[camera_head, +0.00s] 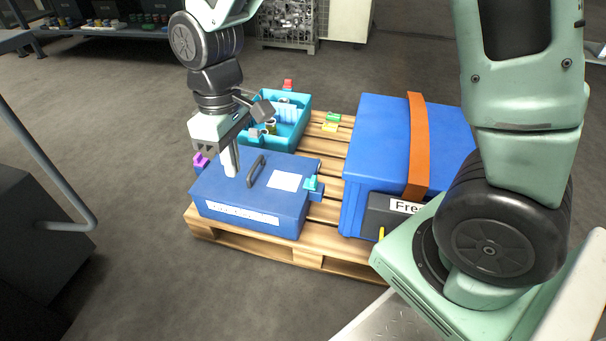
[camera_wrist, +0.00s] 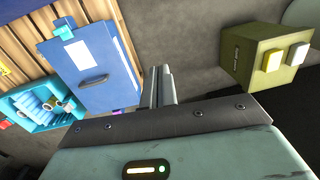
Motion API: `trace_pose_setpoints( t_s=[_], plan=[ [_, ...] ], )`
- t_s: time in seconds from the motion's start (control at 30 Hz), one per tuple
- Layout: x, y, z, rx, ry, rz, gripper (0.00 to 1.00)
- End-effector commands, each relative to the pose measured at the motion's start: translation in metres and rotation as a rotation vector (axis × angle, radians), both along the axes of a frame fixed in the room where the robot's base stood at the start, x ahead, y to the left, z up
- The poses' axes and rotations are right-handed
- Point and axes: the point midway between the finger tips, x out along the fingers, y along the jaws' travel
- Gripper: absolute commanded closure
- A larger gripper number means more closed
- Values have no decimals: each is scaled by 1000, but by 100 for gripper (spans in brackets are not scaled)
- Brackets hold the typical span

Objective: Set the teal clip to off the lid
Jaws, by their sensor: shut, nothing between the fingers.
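A blue case (camera_head: 235,205) with a dark handle (camera_head: 256,171) on its lid stands on the wooden pallet. The teal clip (camera_head: 311,183) sits at the right end of the case, by the lid's edge. It also shows at the case's far end in the wrist view (camera_wrist: 63,29). I cannot tell how firmly it bears on the lid. A purple clip (camera_head: 200,160) is at the left end. My gripper (camera_head: 231,168) is shut and empty, above the lid's left part, left of the handle and apart from the teal clip. Its fingers (camera_wrist: 161,86) point beside the case in the wrist view.
A teal open bin (camera_head: 290,133) with small parts stands behind the case. A larger blue box with an orange strap (camera_head: 418,140) stands to the right on the pallet (camera_head: 325,205). An olive box with buttons (camera_wrist: 262,55) shows in the wrist view.

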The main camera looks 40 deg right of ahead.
Motion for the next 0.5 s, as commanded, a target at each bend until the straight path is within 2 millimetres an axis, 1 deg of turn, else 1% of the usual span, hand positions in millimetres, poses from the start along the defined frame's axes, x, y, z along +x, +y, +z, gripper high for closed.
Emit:
trace_pose_setpoints(
  t_s=[0.03, 0.1, 0.17, 0.2, 0.27, 0.3, 0.4, 0.5],
  plan=[
    [21, -12, -15, -9, 11, -11, 100],
    [49, -29, -32, -23, 20, -14, 100],
    [70, -47, -48, -39, 29, -14, 100],
    [84, -60, -59, -51, 36, -15, 100],
    [103, -81, -77, -70, 45, -14, 100],
    [115, -95, -88, -84, 51, -13, 100],
    [138, -131, -117, -118, 69, -6, 100],
    [153, -163, -141, -150, 86, 5, 100]
  ],
)
